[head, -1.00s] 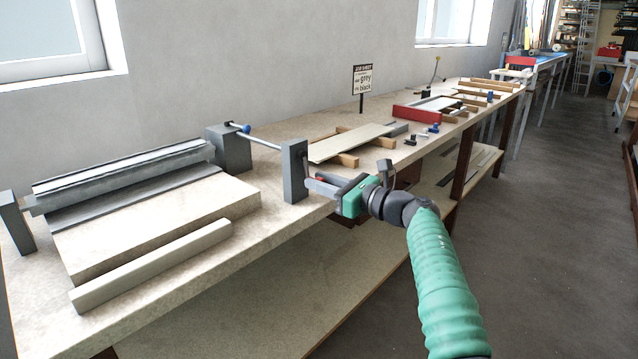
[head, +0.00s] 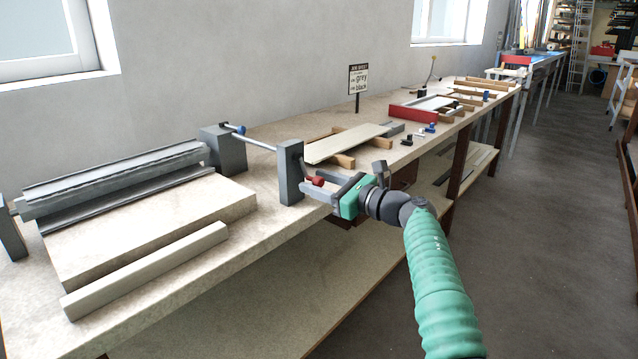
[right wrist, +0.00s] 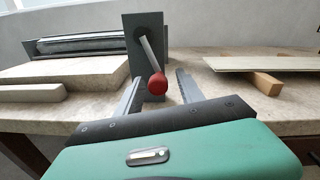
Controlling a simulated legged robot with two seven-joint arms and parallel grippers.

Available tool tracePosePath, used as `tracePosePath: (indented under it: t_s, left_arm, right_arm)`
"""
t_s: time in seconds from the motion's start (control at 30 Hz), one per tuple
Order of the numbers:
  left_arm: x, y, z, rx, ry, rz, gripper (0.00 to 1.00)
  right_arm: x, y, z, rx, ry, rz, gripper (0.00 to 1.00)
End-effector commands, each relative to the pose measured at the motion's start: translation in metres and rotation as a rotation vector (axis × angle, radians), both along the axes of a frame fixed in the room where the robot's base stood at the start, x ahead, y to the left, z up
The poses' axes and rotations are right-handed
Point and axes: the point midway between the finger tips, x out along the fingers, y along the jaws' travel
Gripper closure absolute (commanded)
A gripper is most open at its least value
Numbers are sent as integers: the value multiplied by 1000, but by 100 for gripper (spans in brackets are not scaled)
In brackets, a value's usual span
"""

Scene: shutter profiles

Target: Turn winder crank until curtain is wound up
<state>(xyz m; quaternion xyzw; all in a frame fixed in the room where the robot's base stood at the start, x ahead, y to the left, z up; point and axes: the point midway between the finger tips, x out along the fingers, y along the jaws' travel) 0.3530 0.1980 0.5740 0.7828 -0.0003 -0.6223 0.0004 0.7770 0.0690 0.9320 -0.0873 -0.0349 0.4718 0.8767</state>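The winder has a grey roller with the curtain (head: 115,182) on it at the left of the bench. A grey strip of curtain shows below the roller, behind a pale block. A rod runs from a rear grey block to a grey post (head: 290,172). On the post is the crank, with a red knob (head: 316,181); in the right wrist view its metal arm slopes down to the red knob (right wrist: 157,83). My right gripper (head: 315,190) is open at the crank, and the knob shows between its fingers (right wrist: 158,90) with gaps beside it. My left gripper is out of view.
A pale bar (head: 147,270) lies along the bench's front edge. Right of the post, a pale board (head: 345,143) rests on wooden blocks. A job sheet sign (head: 358,80) stands behind it. A red tray (head: 413,112) is farther along. The aisle floor at right is clear.

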Motion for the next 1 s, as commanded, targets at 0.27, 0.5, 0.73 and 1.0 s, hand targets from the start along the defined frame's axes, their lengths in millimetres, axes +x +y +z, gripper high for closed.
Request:
tracePosePath:
  t_s: [0.27, 0.5, 0.73, 1.0]
  left_arm:
    - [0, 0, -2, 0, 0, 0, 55]
    - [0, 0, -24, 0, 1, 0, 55]
    - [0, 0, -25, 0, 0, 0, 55]
    - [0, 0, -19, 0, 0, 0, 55]
  right_arm:
    - [-2, -1, 1, 1, -2, 1, 55]
    - [-22, -32, 0, 2, -3, -1, 55]
    - [-59, -87, 6, 3, -2, 0, 55]
    - [-89, -134, 5, -1, -1, 0, 55]
